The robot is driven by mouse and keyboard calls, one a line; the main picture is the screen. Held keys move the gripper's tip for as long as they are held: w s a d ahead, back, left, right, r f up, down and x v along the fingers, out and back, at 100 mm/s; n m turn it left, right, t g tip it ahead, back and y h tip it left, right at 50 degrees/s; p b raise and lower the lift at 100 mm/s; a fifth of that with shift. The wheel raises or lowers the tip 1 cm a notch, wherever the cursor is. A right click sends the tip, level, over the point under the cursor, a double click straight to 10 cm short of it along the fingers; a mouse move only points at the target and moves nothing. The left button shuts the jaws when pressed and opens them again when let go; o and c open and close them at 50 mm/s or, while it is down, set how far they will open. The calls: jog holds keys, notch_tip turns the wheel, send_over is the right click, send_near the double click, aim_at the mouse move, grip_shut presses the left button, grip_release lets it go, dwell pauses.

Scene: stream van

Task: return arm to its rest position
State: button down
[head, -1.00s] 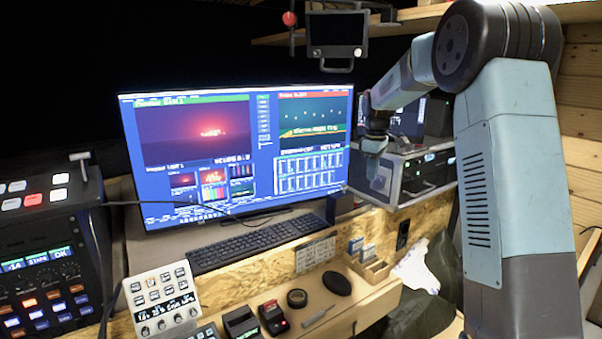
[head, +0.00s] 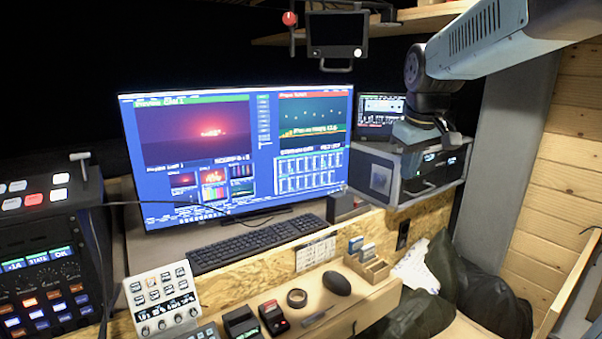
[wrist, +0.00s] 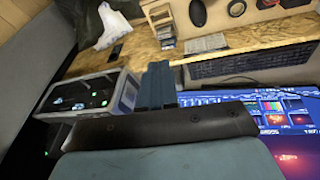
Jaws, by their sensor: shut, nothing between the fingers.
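My arm reaches in from the upper right of the head view. Its hand (head: 418,134) hangs in front of the silver-edged equipment case (head: 378,178), right of the large monitor, and covers part of the case. In the wrist view my gripper (wrist: 160,70) has its two blue-grey fingers side by side and shut, with nothing held. The case also shows in the wrist view (wrist: 128,97), left of the fingers. I cannot tell how far the hand is from the case.
The large monitor (head: 235,155) and keyboard (head: 255,243) stand on the desk. A small hanging screen (head: 336,35) and a shelf (head: 405,18) are above. A wooden card holder (head: 367,268), a mouse (head: 337,283) and dark bags (head: 480,290) lie lower right.

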jog(key=s+f+m+t, duration=0.1)
jog(key=s+f+m, duration=0.1)
jog(key=s, duration=0.7)
jog(key=s+f+m+t, duration=0.1)
jog(key=s+f+m, duration=0.1)
jog(key=s, duration=0.7)
jog(key=shift+s+d+f+m, duration=0.25)
jog(key=shift+d+f+m, duration=0.05)
jog(key=shift+f+m, duration=0.1)
